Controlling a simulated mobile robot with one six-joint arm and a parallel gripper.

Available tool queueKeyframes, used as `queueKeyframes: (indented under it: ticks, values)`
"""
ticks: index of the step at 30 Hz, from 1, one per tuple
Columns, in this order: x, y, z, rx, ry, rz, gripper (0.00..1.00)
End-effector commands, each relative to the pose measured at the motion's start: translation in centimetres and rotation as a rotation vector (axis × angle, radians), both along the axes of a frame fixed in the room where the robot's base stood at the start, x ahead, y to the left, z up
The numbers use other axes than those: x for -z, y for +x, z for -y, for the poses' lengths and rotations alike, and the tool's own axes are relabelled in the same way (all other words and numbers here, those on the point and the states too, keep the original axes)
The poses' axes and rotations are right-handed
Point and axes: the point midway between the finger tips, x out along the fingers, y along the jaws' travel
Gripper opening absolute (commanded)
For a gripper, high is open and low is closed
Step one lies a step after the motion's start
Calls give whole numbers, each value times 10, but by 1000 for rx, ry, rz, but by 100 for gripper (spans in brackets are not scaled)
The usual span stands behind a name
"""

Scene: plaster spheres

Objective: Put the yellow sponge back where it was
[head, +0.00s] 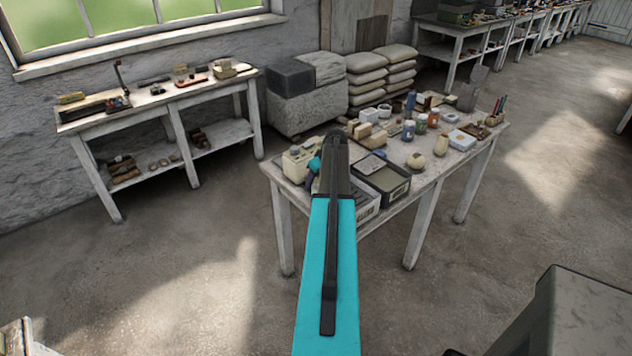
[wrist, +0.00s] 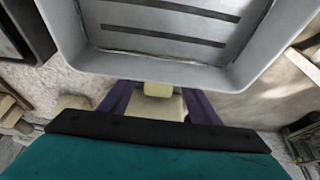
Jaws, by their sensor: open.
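In the wrist view, the two dark purple fingers of my gripper (wrist: 158,105) stand apart. A small pale yellow block (wrist: 158,89), possibly the yellow sponge, shows between them, with a larger cream block (wrist: 158,108) just behind or below it. I cannot tell whether the fingers touch either. In the head view my arm hides most of my gripper (head: 314,176), which is over the near left end of the cluttered table (head: 437,178).
A grey tray with slots (wrist: 165,30) fills the top of the wrist view, close to the fingers. A dark-rimmed tray (head: 385,180) is right of my arm. Bottles, jars and blocks crowd the table farther back. The floor (head: 190,275) at left is clear.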

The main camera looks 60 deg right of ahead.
Motion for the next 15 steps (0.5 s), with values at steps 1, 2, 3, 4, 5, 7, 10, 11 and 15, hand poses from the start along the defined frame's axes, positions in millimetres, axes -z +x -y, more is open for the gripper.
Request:
queueKeyframes:
  ticks: [1,2,3,4,5,7,10,11,15]
  values:
    - [-3,0,0,0,0,0,57]
    - [-4,0,0,0,0,0,57]
    - [-4,-1,0,0,-1,1,57]
    - [-6,-2,0,0,-1,1,57]
    - [-8,-3,-1,0,-1,1,57]
    - [-14,-5,-2,0,-1,1,57]
    - [-24,-10,-3,1,-2,0,57]
    - [-27,-11,-4,1,-2,0,57]
    - [-43,-18,-5,2,-2,1,57]
